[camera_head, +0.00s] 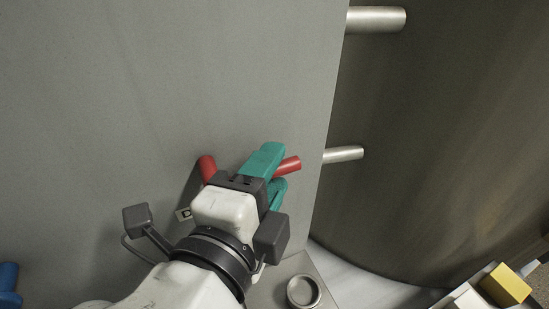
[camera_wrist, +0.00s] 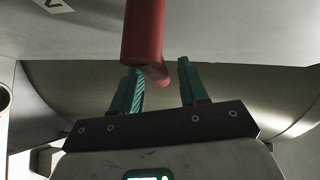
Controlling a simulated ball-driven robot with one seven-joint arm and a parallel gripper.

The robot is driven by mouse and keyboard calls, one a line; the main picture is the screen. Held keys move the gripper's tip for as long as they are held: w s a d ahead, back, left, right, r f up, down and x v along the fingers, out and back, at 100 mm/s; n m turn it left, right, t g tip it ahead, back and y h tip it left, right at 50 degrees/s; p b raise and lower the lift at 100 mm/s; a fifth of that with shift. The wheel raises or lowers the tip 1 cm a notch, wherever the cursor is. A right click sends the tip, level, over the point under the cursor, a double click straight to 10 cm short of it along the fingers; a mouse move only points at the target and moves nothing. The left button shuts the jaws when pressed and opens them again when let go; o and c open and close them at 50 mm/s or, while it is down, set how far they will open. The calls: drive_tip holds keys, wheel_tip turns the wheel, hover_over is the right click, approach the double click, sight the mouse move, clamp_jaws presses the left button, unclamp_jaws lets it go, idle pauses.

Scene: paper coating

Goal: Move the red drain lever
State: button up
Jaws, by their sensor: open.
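The red drain lever (camera_head: 289,165) shows in the head view on both sides of my gripper (camera_head: 276,167), in front of the grey panel. My gripper hides its middle part. In the wrist view the red lever (camera_wrist: 143,30) comes down from the top and bends to a short end. That end lies between the two green fingertips of my gripper (camera_wrist: 160,70), nearer the left finger. The fingers are open, with a gap on the right side of the lever; whether the left finger touches it I cannot tell.
A grey panel (camera_head: 130,80) stands behind the lever. To its right is a large dark metal cylinder (camera_head: 440,130) with two silver rods (camera_head: 376,19) near the panel's edge. A blue object (camera_head: 8,285) is at lower left and a yellow block (camera_head: 506,285) at lower right.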

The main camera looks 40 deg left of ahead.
drive_tip(key=shift+w+a+f, duration=0.1)
drive_tip(key=shift+w+a, duration=0.15)
drive_tip(key=shift+w, duration=0.45)
drive_tip(key=shift+c, duration=0.2)
clamp_jaws()
